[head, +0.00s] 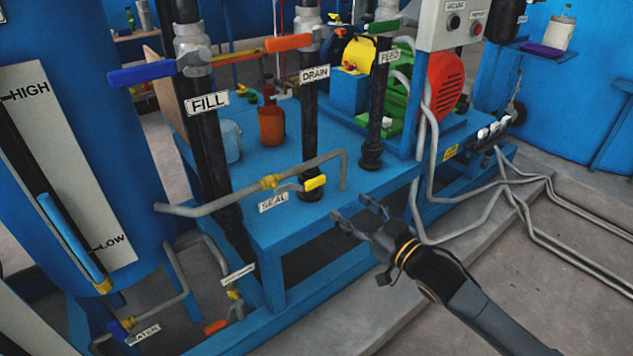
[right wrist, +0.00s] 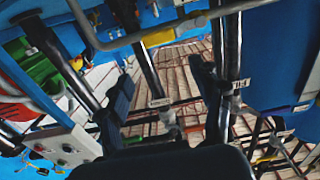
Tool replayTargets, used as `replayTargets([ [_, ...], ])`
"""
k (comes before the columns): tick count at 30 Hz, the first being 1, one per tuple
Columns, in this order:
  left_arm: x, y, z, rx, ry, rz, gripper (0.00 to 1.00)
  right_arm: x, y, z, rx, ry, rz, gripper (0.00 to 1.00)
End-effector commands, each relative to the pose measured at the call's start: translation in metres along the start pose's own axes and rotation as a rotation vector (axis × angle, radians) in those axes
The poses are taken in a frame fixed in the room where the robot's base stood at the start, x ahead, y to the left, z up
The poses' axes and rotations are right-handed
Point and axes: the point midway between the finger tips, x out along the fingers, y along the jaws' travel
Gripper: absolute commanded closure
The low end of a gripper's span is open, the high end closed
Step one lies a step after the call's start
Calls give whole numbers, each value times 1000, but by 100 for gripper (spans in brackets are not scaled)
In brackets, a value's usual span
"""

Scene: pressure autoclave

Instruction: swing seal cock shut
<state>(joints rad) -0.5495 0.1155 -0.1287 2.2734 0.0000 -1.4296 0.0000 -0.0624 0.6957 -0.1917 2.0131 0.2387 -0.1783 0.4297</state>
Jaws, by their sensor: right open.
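The seal cock shows in the head view as a short lever with a yellow grip (head: 315,183), beside the white SEAL label (head: 273,202). It sits on a bent grey pipe (head: 225,200) with a brass-coloured fitting (head: 269,181). The lever points right, away from the fitting. My right gripper (head: 359,217) is open and empty, to the right of and below the yellow grip, apart from it. In the right wrist view, a yellow grip (right wrist: 158,38) shows beyond the open fingers (right wrist: 160,92), near the top. My left gripper is out of view.
The blue bench (head: 270,235) carries the FILL pipe (head: 205,150), DRAIN pipe (head: 309,130) and FEED pipe (head: 377,110), with blue and orange levers (head: 288,42) above. A grey control box (head: 452,22) stands at upper right. Bent grey conduits (head: 480,190) cross the floor at right.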

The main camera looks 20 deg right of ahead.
Motion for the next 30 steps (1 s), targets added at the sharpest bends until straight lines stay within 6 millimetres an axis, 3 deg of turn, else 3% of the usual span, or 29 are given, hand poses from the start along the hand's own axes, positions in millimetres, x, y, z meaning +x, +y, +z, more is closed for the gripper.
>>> replayTargets([
  [5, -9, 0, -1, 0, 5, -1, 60, 18, 1, -1, 1, 2, 1, 34],
  [16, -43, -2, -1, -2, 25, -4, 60, 84, 0, 0, -1, 2, 1, 34],
  [24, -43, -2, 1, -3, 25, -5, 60, 124, 0, 0, 0, 1, 1, 34],
  [30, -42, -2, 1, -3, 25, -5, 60, 135, 0, 0, 0, -1, 1, 34],
])
